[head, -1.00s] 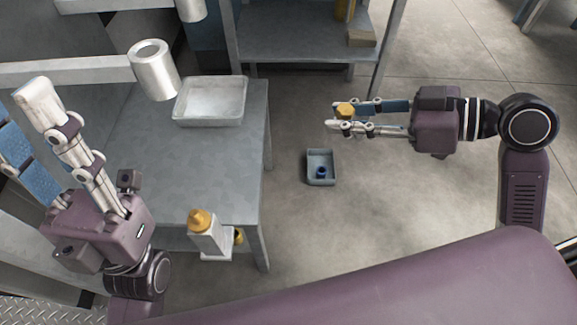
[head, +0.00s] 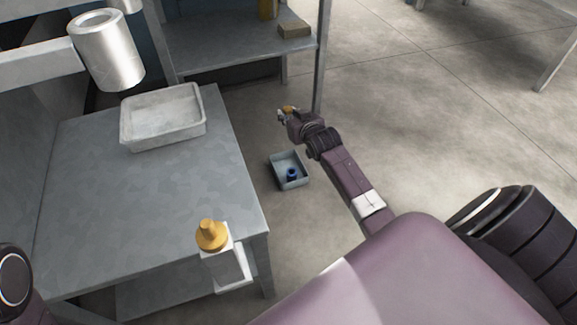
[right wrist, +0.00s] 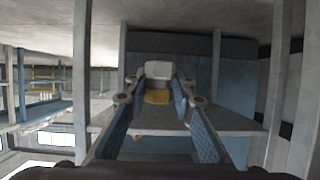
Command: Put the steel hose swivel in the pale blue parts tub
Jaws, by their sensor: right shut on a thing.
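The pale blue parts tub (head: 294,186) is a small open box beyond the table's right side in the head view, with a dark blue piece (head: 291,174) inside. My right gripper (head: 285,112) is beyond the tub, above it in the picture. It is shut on a small yellow thing (head: 289,109), which also shows between the blue-padded fingers in the right wrist view (right wrist: 157,96). A whitish block (right wrist: 158,70) shows just above it there; I cannot tell whether it is joined to it. I cannot pick out the steel hose swivel for certain. My left gripper is out of view.
A grey table (head: 140,190) fills the left, bearing a shallow grey tray (head: 163,142). A silver cylinder (head: 108,55) is above its far left. A shelf unit (head: 235,60) stands behind; the right-hand floor is open.

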